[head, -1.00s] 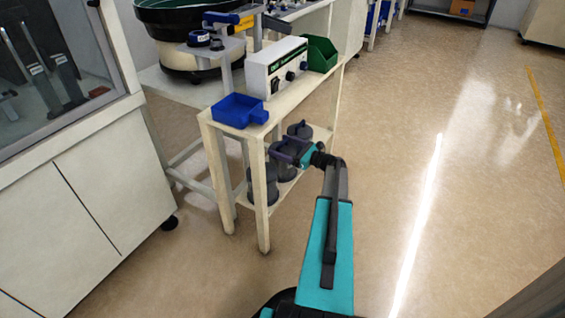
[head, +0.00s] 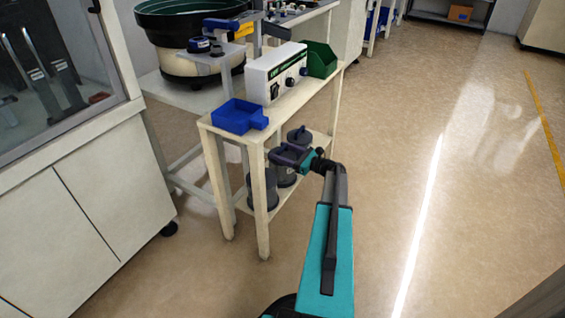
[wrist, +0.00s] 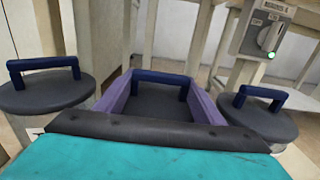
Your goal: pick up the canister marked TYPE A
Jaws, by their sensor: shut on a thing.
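Three dark grey canisters with blue bar handles stand in a row on the low shelf of a narrow cream stand. My gripper (wrist: 160,100) is shut on the middle canister (wrist: 158,103), with its purple fingers on either side of the blue handle. The left canister (wrist: 45,92) and right canister (wrist: 258,122) stand apart from the fingers in the wrist view. In the head view my gripper (head: 290,156) covers the top of the middle canister (head: 287,178). A bit of a label shows on the left canister, but no marking is readable.
The stand (head: 262,215) has legs and a top shelf close around the canisters. On top are a blue tray (head: 238,115), a white control box (head: 275,72) and a green bin (head: 320,60). Open floor (head: 400,190) lies to the right. A cabinet (head: 85,205) stands left.

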